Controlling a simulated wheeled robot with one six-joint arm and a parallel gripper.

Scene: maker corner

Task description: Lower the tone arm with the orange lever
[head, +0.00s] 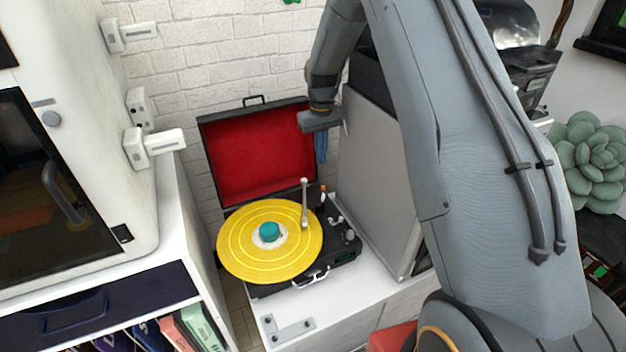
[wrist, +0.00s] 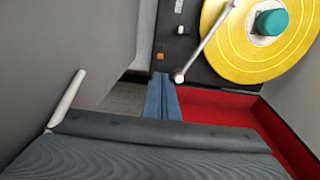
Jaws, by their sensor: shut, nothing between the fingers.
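The record player (head: 340,255) stands open on a white cabinet, with a yellow record (head: 250,262) on it. Its pale tone arm (head: 304,205) reaches over the record's right edge, and it also shows in the wrist view (wrist: 206,42). I cannot tell if its tip touches the record. The small orange lever (head: 323,189) is right of the tone arm's rear end; in the wrist view it is a small orange block (wrist: 160,58). My gripper (head: 320,160) is shut and empty, above and behind the lever, pointing down. Its blue tips (wrist: 161,82) appear just below the lever in the wrist view.
The raised red-lined lid (head: 250,160) stands behind the record, close to my gripper. A tall grey panel (head: 372,180) stands right of the player. A teal knob (head: 269,231) sits at the record's centre. A white cabinet unit (head: 150,235) is at left.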

